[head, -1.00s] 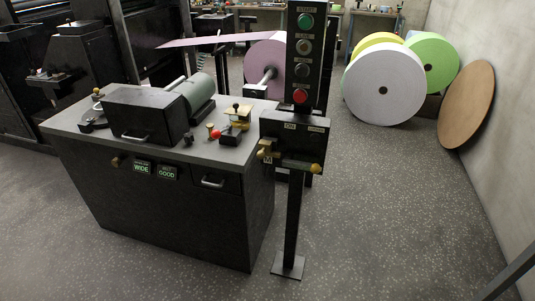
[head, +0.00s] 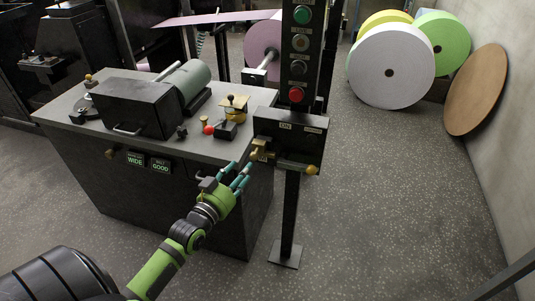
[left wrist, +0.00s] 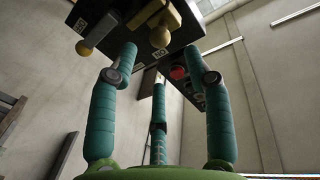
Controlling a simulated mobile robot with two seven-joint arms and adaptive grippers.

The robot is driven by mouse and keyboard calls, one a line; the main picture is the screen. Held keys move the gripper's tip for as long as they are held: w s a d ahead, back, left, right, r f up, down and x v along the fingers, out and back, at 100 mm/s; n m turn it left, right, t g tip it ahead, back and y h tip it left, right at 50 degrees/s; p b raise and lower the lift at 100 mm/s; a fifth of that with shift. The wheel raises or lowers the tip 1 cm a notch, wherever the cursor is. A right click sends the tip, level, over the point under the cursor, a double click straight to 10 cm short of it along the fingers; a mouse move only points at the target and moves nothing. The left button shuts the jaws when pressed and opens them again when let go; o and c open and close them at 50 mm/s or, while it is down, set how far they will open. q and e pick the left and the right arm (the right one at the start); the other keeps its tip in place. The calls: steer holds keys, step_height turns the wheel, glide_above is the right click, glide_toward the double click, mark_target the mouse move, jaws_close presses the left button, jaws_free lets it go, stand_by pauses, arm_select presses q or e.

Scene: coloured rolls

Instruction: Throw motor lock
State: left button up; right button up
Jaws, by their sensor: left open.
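The lock box (head: 305,128), a dark box with an "ON" label on its upper face, is mounted on a post below the button panel. A brass lever (head: 258,152) sits at its lower left, and a rod with a yellow knob (head: 311,170) runs along its lower right. My left gripper (head: 243,173) has teal fingers spread open and empty, just below and left of the brass lever, apart from it as far as I can tell.
The button panel (head: 300,53) rises above the box. A dark cabinet (head: 100,180) with a grey top stands at left, close to my gripper. Coloured rolls (head: 392,66) and a brown disc (head: 476,90) stand at the back right. The floor at right is clear.

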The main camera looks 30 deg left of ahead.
mark_target(252, 158)
arm_select(q)
steer(key=shift+w+r, duration=0.15)
steer(key=shift+w, duration=0.35)
steer(key=shift+w+a+p, duration=0.2)
steer(key=shift+w+p, duration=0.35)
steer(key=shift+w, duration=2.2)
steer(key=shift+c, duration=0.4)
